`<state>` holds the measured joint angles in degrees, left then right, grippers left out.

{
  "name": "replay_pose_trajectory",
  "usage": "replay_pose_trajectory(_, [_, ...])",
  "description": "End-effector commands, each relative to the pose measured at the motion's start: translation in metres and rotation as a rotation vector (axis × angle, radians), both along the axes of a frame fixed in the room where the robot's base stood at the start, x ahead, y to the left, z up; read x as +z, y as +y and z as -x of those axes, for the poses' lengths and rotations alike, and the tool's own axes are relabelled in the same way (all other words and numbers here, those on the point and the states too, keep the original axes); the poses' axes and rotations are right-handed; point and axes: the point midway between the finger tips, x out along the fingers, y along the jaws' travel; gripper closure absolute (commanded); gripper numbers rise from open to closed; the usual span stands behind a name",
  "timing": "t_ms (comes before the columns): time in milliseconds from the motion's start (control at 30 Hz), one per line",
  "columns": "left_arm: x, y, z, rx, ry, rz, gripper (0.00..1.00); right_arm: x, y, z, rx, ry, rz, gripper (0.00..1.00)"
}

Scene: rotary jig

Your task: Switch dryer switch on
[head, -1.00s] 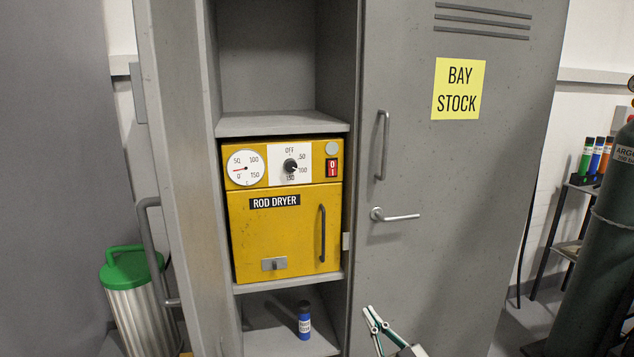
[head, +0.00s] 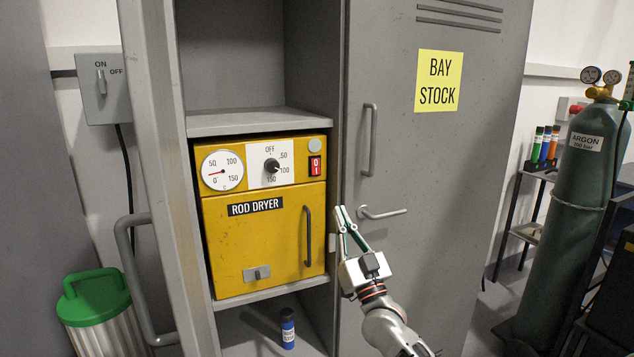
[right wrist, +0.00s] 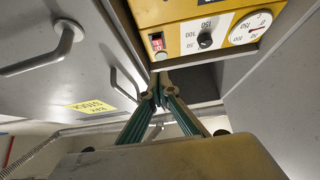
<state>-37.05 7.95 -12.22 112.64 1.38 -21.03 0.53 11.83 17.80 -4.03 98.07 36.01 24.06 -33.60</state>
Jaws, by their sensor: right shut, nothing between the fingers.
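The yellow rod dryer (head: 262,215) sits on the middle shelf of the open locker. Its red rocker switch (head: 315,165), marked 0 and 1, is at the right of its top panel; which side is pressed is too small to tell. The switch also shows in the right wrist view (right wrist: 157,43), turned over. My left gripper is not in view.
The dryer has a dial knob (head: 271,165) and a gauge (head: 222,171). A door handle (head: 370,140) and lever (head: 382,212) stick out near my right gripper. A grey ON/OFF box (head: 102,88) hangs on the wall. A blue bottle (head: 287,328) stands on the lower shelf.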

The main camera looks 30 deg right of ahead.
Motion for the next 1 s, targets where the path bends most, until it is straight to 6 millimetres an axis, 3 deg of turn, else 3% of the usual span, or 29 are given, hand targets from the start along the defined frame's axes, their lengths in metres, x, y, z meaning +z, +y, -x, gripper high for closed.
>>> replay_pose_trajectory(367, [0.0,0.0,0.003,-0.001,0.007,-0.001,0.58,0.01,0.0,-0.012,0.001,-0.001,0.0,1.0])
replay_pose_trajectory(833, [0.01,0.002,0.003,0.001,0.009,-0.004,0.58,0.065,-0.004,-0.083,0.001,-0.001,0.002,1.0])
replay_pose_trajectory(1000, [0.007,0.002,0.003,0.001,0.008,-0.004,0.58,0.057,-0.006,-0.104,0.0,0.002,0.003,1.0])
